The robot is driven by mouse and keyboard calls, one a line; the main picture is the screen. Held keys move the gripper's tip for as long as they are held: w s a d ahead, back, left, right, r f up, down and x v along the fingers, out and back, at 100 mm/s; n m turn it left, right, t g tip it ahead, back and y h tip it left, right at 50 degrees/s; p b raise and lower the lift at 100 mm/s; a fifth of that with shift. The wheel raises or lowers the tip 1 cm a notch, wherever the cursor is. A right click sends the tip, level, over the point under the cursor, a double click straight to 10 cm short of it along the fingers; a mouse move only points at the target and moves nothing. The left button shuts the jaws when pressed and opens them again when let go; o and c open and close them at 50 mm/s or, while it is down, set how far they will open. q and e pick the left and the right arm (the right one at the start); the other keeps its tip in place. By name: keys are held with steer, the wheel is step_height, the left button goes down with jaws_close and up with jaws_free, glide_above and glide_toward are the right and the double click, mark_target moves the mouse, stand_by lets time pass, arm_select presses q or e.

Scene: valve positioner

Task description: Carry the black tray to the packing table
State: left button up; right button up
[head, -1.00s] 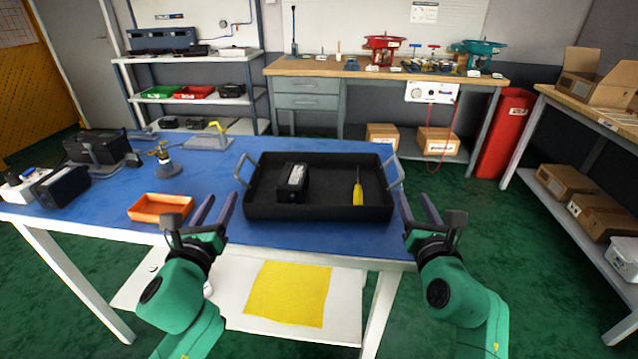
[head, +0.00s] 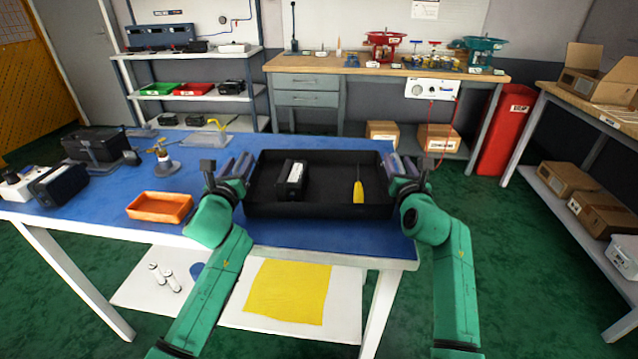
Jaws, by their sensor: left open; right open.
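The black tray (head: 320,211) sits on the blue-topped table (head: 340,237) near its right end. It holds a black box-shaped device (head: 291,180) with a white label and a yellow-handled screwdriver (head: 358,191). My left gripper (head: 238,163) is open at the tray's left side, where the grey handle is. My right gripper (head: 400,165) is open at the tray's right side handle. The grippers mostly hide both handles, so I cannot tell whether the fingers straddle them. Which table is the packing table is not marked in view; a wooden-topped table (head: 601,118) with cardboard boxes stands at the right.
An orange bin (head: 160,207), a brass valve fitting (head: 164,156) and black devices (head: 95,143) are left of the tray. Green floor (head: 490,215) is clear between the blue table and right-hand table.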

arm_select(q)
jaws_close()
arm_select(e)
jaws_close()
arm_select(q)
steer(key=shift+a, duration=0.1)
